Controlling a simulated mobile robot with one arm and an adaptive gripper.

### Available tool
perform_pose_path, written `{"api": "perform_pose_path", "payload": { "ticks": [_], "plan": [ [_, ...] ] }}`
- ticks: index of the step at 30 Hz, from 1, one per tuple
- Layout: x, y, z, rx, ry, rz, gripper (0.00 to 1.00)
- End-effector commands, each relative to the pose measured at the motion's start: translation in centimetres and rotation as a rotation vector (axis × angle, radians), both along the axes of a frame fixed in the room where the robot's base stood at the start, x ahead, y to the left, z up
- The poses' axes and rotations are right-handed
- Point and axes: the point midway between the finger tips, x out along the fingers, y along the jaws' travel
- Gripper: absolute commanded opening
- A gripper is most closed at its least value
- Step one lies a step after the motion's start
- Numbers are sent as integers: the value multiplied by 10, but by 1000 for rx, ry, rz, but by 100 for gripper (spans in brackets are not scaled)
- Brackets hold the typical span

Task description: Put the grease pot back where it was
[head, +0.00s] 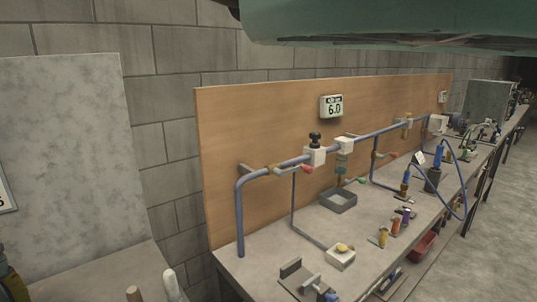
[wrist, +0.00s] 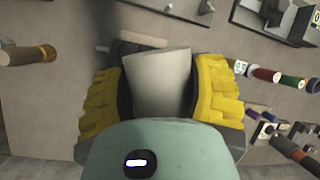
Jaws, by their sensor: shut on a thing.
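My gripper (wrist: 160,95) shows in the wrist view with yellow ridged fingers on both sides. It is shut on a pale grey, smooth-sided thing (wrist: 157,80), which I take to be the grease pot. The thing is between the fingers, and its lower part is hidden behind the green gripper body. The bench lies beyond it; I cannot tell how far, or whether the thing touches it. Neither the gripper's fingers nor the held thing shows in the head view. No marked spot for the pot is plain in either view.
In the head view, a blue pipe (head: 390,132) with valves runs along a wooden board (head: 260,115). A brown cylinder (wrist: 28,55) lies left in the wrist view.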

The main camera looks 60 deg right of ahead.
Motion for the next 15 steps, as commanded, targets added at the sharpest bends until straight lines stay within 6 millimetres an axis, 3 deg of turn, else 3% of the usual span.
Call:
{"api": "perform_pose_path", "payload": {
  "ticks": [12, 15],
  "plan": [
    [7, 14, 26, 1, -3, -171, 15],
    [7, 15, 52, 0, -2, -175, 15]
  ]
}}
